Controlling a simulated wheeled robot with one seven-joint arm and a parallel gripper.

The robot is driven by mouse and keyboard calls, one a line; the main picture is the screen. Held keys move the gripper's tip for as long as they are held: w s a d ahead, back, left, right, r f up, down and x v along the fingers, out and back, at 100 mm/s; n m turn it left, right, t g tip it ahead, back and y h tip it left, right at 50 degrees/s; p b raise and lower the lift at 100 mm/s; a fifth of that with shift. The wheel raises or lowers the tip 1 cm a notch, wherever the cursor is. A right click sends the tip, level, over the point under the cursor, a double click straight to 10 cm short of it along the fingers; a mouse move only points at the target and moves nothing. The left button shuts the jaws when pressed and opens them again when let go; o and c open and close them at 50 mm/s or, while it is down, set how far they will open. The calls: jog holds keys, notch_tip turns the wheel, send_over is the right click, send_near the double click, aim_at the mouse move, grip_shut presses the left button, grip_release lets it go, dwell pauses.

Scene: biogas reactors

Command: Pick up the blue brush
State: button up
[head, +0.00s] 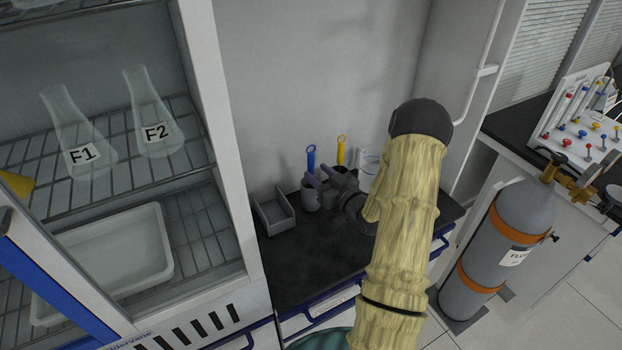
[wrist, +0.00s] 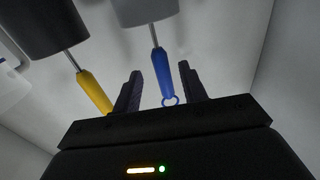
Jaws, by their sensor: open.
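The blue brush (head: 311,158) stands handle up in a grey cup (head: 310,199) on the dark counter. In the wrist view, which looks upside down, the blue handle (wrist: 162,74) with its ring end shows between my two fingers. My gripper (head: 318,182) is open and in front of the cups; its fingers (wrist: 159,88) lie on either side of the handle in the picture. I cannot tell whether the handle is within their reach. The brush head is hidden in the cup.
A yellow brush (head: 341,149) stands close by on the right in another cup (wrist: 40,28). A grey open bin (head: 274,214) sits left of the cups. A glass-flask cabinet (head: 231,150) flanks the counter on the left. A gas cylinder (head: 497,245) stands on the right.

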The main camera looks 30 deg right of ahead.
aim_at(313, 170)
jog(key=w, duration=0.1)
jog(key=w+a+p, duration=0.1)
jog(key=w, duration=0.1)
jog(key=shift+w, duration=0.3)
jog(key=shift+c, duration=0.4)
grip_shut()
